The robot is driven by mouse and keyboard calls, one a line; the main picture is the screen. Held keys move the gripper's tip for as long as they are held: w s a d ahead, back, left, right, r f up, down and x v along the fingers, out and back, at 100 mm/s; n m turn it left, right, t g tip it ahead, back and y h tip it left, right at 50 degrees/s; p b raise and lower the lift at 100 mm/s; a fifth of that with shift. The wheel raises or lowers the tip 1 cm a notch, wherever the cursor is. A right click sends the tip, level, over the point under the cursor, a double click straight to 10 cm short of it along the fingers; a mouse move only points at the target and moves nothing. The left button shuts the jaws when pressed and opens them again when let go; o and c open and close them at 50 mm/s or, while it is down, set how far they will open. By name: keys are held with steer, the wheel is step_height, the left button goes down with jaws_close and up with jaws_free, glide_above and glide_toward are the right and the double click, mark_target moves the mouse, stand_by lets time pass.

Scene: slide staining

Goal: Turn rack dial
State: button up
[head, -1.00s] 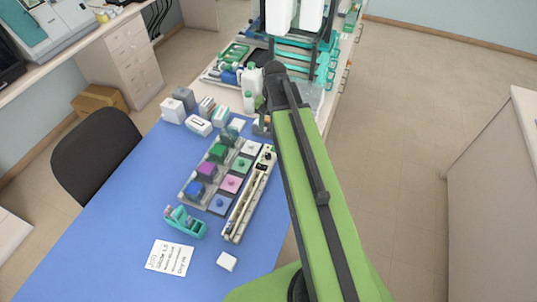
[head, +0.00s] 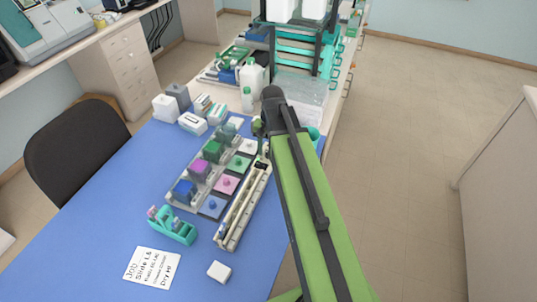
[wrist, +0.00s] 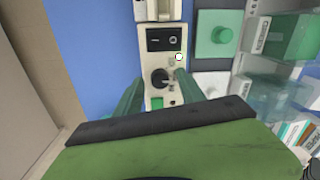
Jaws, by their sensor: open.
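The rack (head: 236,222) is a long, pale, narrow unit with rails on the blue mat; my arm hides its far end in the head view. In the wrist view its end panel holds a black dial (wrist: 159,78), with a black rocker switch (wrist: 164,40) above it and a green button (wrist: 156,103) below. My gripper (wrist: 158,84) is open, its two green fingers on either side of the dial. I cannot tell whether they touch it. In the head view the gripper is mostly hidden behind my arm.

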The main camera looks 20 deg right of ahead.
jaws_close()
steer(key=shift+a, duration=0.2)
steer(key=shift+d, duration=0.15)
steer(key=shift+m, duration=0.3)
steer(key=m, duration=0.3)
steer(key=shift+s+m, duration=0.1)
steer(key=shift+m, duration=0.3)
steer(key=m, duration=0.5)
steer(key=shift+m, duration=0.4)
